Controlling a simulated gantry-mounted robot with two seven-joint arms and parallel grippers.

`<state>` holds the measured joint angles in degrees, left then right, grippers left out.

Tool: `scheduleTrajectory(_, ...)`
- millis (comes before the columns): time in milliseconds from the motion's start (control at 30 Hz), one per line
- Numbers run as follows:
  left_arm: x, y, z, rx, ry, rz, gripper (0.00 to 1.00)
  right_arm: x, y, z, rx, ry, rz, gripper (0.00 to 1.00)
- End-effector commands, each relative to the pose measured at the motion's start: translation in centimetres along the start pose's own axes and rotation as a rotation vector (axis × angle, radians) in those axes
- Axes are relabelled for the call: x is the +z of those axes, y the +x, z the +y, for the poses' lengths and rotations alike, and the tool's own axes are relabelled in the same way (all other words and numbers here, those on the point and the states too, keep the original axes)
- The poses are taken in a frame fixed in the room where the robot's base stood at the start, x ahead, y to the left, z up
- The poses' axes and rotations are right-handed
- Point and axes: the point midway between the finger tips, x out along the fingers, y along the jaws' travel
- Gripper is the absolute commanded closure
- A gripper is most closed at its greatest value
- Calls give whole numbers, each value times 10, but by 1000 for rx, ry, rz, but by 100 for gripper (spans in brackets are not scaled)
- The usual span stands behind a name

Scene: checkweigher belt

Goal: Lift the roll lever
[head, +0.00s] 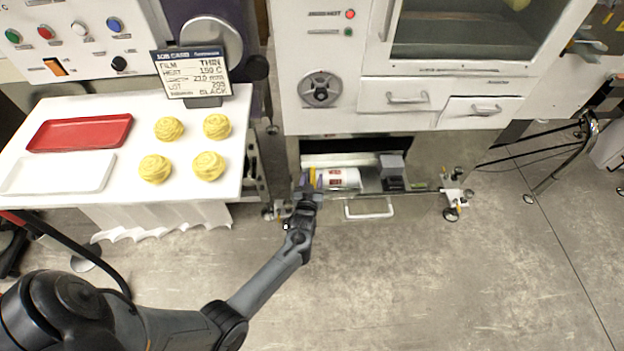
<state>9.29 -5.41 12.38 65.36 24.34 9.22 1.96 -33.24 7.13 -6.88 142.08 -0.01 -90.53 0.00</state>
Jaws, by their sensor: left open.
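My left gripper (306,184) is open at the left end of an open low drawer (369,210) under the white machine. In the drawer, a white cylinder with red print (340,178) lies on its side with a yellow end (317,179) close to the gripper's fingers. I cannot tell whether the fingers touch it. No part is clearly recognisable as the roll lever. A purple machine with a grey roll (216,42) and a black knob (258,67) stands at the upper left, partly cut off by the frame. My right gripper is not in view.
A white table (90,104) at the left holds several yellow rolled pieces (208,166), a red tray (80,133) and a white tray (58,173). A job card (192,72) stands at its back. A dark grey block (391,170) sits in the drawer. Floor at right front is clear.

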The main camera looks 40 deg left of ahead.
Motion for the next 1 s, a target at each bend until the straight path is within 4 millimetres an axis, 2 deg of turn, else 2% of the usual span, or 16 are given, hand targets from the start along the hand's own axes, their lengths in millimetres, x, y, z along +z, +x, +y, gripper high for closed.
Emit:
scheduleTrajectory(600, -1, -91, 0, 0, 0, -1, 53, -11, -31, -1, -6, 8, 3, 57)
scheduleTrajectory(800, -1, -103, 0, 0, 0, 0, 53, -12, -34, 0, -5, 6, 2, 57)
scheduleTrajectory(1000, 0, -105, 0, 0, 0, 1, 53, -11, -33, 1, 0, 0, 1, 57)
